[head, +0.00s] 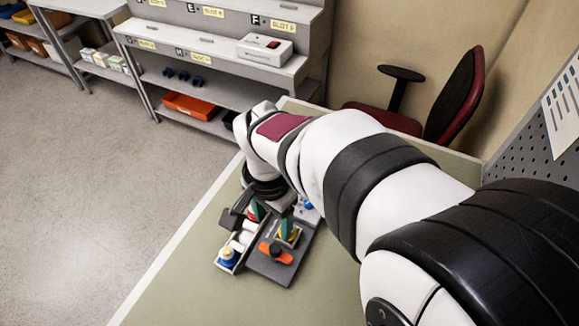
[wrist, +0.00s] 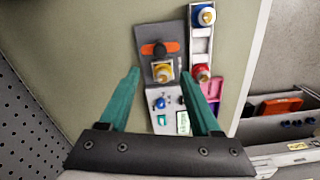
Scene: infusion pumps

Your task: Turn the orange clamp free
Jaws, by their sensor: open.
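The orange clamp (head: 267,247) is a flat bar with a dark round knob at its middle, on a grey pump body (head: 262,268). In the wrist view the orange clamp (wrist: 173,46) lies crosswise just beyond my fingertips. My gripper (wrist: 160,72) has two green fingers, spread apart with nothing held between them. A yellow piece (wrist: 163,73) on the pump shows between the fingertips in that view, below the clamp. In the head view my gripper (head: 272,222) hangs over the pump beside the clamp, partly hidden by my wrist.
A narrow grey tray (wrist: 212,45) beside the pump holds a blue-capped item (wrist: 206,15) and a red-capped item (wrist: 202,72). The green table (head: 190,270) is bare to the left. A stepped shelf (head: 165,55) and a chair (head: 455,95) stand beyond it.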

